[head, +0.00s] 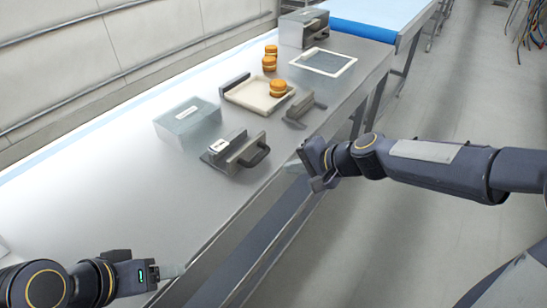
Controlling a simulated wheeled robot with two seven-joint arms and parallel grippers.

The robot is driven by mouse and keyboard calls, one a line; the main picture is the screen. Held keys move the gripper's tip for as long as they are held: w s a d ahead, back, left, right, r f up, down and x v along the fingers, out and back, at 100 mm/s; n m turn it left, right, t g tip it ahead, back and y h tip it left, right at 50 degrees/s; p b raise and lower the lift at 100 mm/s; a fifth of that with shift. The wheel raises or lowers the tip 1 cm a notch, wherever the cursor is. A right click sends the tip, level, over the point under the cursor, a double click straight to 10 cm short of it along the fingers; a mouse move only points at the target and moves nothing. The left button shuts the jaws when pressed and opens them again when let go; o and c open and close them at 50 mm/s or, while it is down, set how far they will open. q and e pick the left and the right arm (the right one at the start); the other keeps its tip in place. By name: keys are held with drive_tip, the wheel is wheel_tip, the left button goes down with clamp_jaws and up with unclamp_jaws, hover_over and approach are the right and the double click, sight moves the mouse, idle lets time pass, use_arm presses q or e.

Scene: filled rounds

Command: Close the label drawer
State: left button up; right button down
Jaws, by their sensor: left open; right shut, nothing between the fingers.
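The label drawer (238,151) is a grey drawer with a dark handle (255,153) on its front. It stands out, open, from the grey metal box (186,123) on the bench, and a small white stack shows in it. My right gripper (297,164) is shut and empty, at the bench's front edge, to the right of the handle and apart from it in the picture. My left gripper (172,271) is open and empty, near the bench's front edge at the lower left, well away from the drawer.
A cream tray (245,94) between grey end pieces holds orange-brown rounds (278,88); more rounds (270,57) stand behind it. A white-framed pad (323,62) and another grey box (301,27) lie further back, before a blue belt (362,30). The bench's left front is clear.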

sight(239, 148)
drive_tip(key=shift+w+a+f+p, duration=0.15)
drive_tip(key=shift+w+a+p, duration=0.2)
drive_tip(key=shift+w+a, duration=0.35)
drive_tip(key=shift+w+a+f+p, duration=0.15)
drive_tip(key=shift+w+a+p, duration=0.3)
drive_tip(key=shift+a, duration=0.5)
drive_tip(key=shift+w+a+f+p, duration=0.15)
drive_tip(key=shift+w+a+p, duration=0.15)
drive_tip(key=shift+w+a, duration=0.4)
drive_tip(key=shift+s+a, duration=0.1)
drive_tip(key=shift+a, duration=0.15)
drive_tip(key=w+a+p, duration=0.2)
drive_tip(key=w+a, duration=0.1)
drive_tip(key=a, duration=0.1)
drive_tip(key=w+a+p, duration=0.2)
drive_tip(key=w+a, duration=0.1)
drive_tip(key=a, duration=0.1)
drive_tip(key=w+a+p, duration=0.2)
drive_tip(key=w+a, duration=0.1)
drive_tip(key=a, duration=0.2)
drive_tip(key=shift+w, duration=0.25)
drive_tip(key=shift+w+a, duration=0.1)
drive_tip(key=shift+a, duration=0.05)
drive_tip(key=shift+r, duration=0.1)
